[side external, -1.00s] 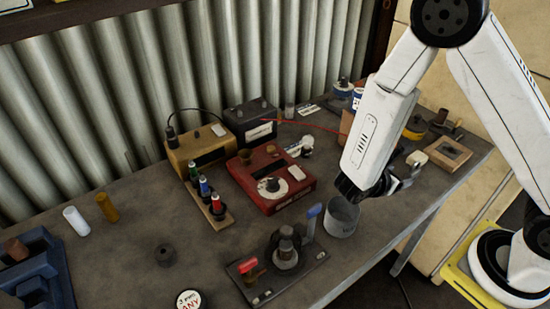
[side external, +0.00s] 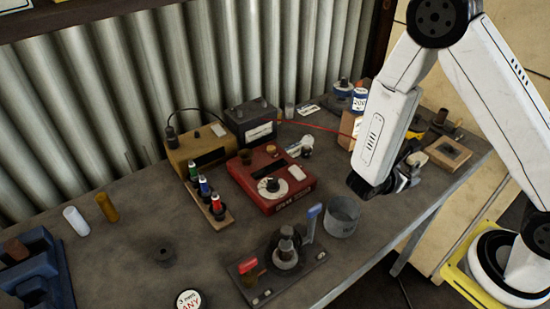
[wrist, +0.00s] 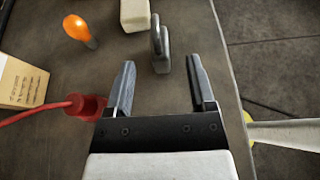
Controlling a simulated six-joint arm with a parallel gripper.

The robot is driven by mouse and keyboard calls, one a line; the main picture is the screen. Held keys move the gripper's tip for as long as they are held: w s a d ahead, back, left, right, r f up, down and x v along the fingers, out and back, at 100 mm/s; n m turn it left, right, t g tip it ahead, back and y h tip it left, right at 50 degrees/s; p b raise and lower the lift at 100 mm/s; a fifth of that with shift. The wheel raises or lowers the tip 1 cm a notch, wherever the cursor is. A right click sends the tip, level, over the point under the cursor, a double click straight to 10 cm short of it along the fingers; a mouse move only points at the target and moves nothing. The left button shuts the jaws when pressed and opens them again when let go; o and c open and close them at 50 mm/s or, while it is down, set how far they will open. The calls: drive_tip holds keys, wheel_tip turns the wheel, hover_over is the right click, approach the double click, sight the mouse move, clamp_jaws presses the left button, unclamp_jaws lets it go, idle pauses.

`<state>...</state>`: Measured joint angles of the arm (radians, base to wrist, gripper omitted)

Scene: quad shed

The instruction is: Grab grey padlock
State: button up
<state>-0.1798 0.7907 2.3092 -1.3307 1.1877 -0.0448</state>
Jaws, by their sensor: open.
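The grey padlock (wrist: 161,63) shows in the wrist view, its shackle toward the top of the picture. It lies between the tips of my open gripper (wrist: 161,66), with visible gaps on both sides. The jaws hold nothing. In the side view my gripper (side external: 405,172) is low over the right part of the bench, and I cannot make out the padlock there.
A cream block (wrist: 134,14) sits just beyond the padlock. An orange-tipped object (wrist: 77,28), a cardboard box (wrist: 22,82) and a red clamp with its cable (wrist: 82,106) lie to the left. The bench edge (wrist: 225,65) runs close on the right. A metal can (side external: 341,216) stands near my gripper.

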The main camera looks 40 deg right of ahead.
sight(410, 173)
drive_tip(key=shift+x, duration=1.95)
clamp_jaws()
